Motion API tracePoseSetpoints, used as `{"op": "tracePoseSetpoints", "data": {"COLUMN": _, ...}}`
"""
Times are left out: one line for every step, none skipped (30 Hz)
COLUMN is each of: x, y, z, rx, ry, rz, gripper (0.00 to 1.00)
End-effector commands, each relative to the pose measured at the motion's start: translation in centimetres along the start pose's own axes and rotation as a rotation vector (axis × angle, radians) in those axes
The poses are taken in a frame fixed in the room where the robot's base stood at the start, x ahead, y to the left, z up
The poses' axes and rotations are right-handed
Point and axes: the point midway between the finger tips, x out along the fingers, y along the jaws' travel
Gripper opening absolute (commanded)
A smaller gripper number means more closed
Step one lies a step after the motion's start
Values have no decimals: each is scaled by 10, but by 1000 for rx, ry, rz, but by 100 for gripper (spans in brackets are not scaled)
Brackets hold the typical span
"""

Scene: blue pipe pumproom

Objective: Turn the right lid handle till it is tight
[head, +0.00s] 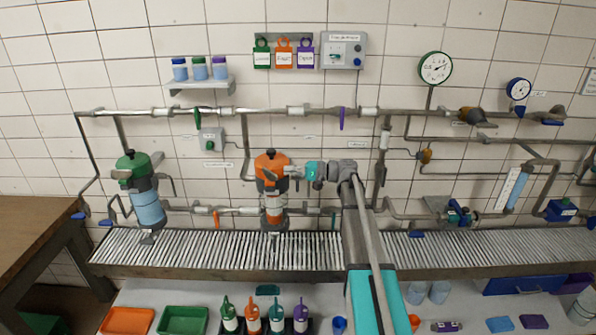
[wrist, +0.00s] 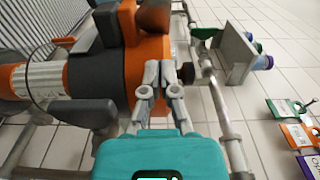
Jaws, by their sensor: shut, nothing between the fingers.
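The orange filter vessel (head: 272,160) stands upright at the middle of the wall, with an orange lid and dark grey handle-like parts. My gripper (head: 288,172) is at the right side of the orange lid. In the wrist view my gripper (wrist: 159,68) has its two grey fingers together, with nothing between them, beside the orange lid. I cannot tell whether the fingertips touch it. Which handle is the right one is not clear.
A green-lidded vessel (head: 133,165) stands at the left. Pipes run along the wall above and behind the orange vessel. A slatted grey shelf (head: 180,250) lies below. A wall shelf with jars (head: 202,85) and hanging tags (head: 283,55) are above.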

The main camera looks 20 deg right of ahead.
Motion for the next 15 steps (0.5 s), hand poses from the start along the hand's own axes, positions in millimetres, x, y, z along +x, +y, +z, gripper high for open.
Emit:
{"op": "tracePoseSetpoints", "data": {"x": 5, "y": 0, "z": 9, "rx": 0, "ry": -2, "rz": 0, "gripper": 0}}
{"op": "tracePoseSetpoints", "data": {"x": 7, "y": 0, "z": 12, "rx": 0, "ry": -2, "rz": 0, "gripper": 0}}
{"op": "tracePoseSetpoints", "data": {"x": 10, "y": 0, "z": 14, "rx": 0, "ry": -1, "rz": 0, "gripper": 0}}
{"op": "tracePoseSetpoints", "data": {"x": 12, "y": 0, "z": 16, "rx": 0, "ry": -1, "rz": 0, "gripper": 0}}
{"op": "tracePoseSetpoints", "data": {"x": 14, "y": 0, "z": 18, "rx": 0, "ry": -1, "rz": 0, "gripper": 0}}
{"op": "tracePoseSetpoints", "data": {"x": 16, "y": 0, "z": 19, "rx": 0, "ry": 0, "rz": 0, "gripper": 0}}
{"op": "tracePoseSetpoints", "data": {"x": 17, "y": 0, "z": 21, "rx": 0, "ry": 0, "rz": 0, "gripper": 0}}
{"op": "tracePoseSetpoints", "data": {"x": 18, "y": 0, "z": 22, "rx": 0, "ry": 1, "rz": 0, "gripper": 0}}
{"op": "tracePoseSetpoints", "data": {"x": 19, "y": 0, "z": 22, "rx": 0, "ry": 1, "rz": 0, "gripper": 0}}
{"op": "tracePoseSetpoints", "data": {"x": 20, "y": 0, "z": 23, "rx": 0, "ry": 1, "rz": 0, "gripper": 0}}
{"op": "tracePoseSetpoints", "data": {"x": 20, "y": 0, "z": 23, "rx": 0, "ry": 1, "rz": 0, "gripper": 0}}
{"op": "tracePoseSetpoints", "data": {"x": 21, "y": 0, "z": 24, "rx": 0, "ry": 1, "rz": 0, "gripper": 0}}
{"op": "tracePoseSetpoints", "data": {"x": 21, "y": 0, "z": 24, "rx": 0, "ry": 1, "rz": 0, "gripper": 0}}
{"op": "tracePoseSetpoints", "data": {"x": 21, "y": 0, "z": 24, "rx": 0, "ry": 1, "rz": 0, "gripper": 0}}
{"op": "tracePoseSetpoints", "data": {"x": 21, "y": 0, "z": 24, "rx": 0, "ry": 1, "rz": 0, "gripper": 0}}
